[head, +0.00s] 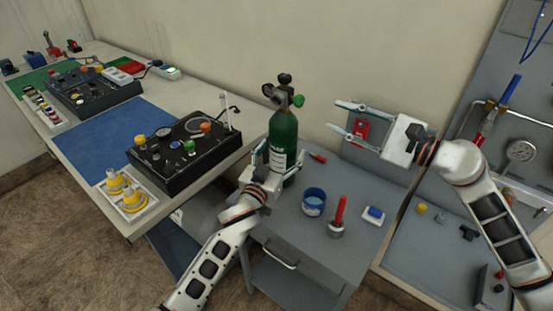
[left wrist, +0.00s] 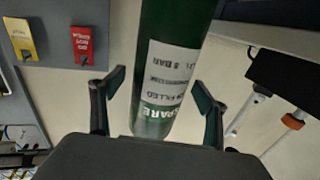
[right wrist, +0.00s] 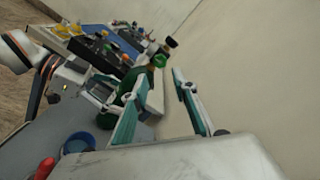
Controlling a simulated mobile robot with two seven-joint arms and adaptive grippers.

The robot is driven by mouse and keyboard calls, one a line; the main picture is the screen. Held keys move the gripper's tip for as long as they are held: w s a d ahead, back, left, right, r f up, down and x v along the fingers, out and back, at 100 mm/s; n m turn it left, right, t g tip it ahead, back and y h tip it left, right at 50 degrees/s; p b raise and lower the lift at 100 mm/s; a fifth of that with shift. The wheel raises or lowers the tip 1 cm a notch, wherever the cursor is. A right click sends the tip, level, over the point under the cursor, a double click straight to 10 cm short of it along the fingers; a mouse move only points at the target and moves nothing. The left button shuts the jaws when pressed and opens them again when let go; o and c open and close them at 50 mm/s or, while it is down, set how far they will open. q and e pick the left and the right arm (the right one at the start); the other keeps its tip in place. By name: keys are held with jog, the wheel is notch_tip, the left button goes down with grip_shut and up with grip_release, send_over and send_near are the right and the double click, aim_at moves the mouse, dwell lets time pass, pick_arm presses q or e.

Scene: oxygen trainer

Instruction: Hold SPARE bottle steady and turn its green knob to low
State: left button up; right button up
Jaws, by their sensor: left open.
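The SPARE bottle (head: 284,138) is a dark green cylinder standing upright on the grey cabinet, with a black valve and regulator on top. Its green knob (head: 298,100) faces right; it also shows in the right wrist view (right wrist: 159,61). My left gripper (head: 277,160) is open, with its fingers on either side of the bottle's lower body. In the left wrist view the bottle (left wrist: 172,60) with its white label stands between the open fingers (left wrist: 158,100), with gaps visible. My right gripper (head: 343,119) is open and empty, to the right of the bottle and apart from it.
A blue cup (head: 314,201), a red-handled tool (head: 338,217) and a blue-and-white block (head: 374,215) stand on the cabinet top (head: 290,229) in front. A black control box (head: 185,152) on the bench is left of the bottle. The wall is close behind.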

aim_at(302, 101)
pick_arm(q)
jog(key=shift+w+d, duration=0.15)
jog(key=shift+w, duration=0.15)
jog(key=c, duration=2.1)
grip_shut()
pick_arm(e)
jog(key=o, duration=0.3)
jog(key=w+a+m, duration=0.2)
jog(key=a, duration=0.1)
jog(key=w+a+m, duration=0.2)
jog(key=m, duration=0.1)
jog(key=w+a+m, duration=0.2)
jog(key=a, duration=0.1)
jog(key=shift+w+a+r, duration=0.1)
jog(key=shift+a+r, duration=0.05)
jog(key=shift+a, duration=0.2)
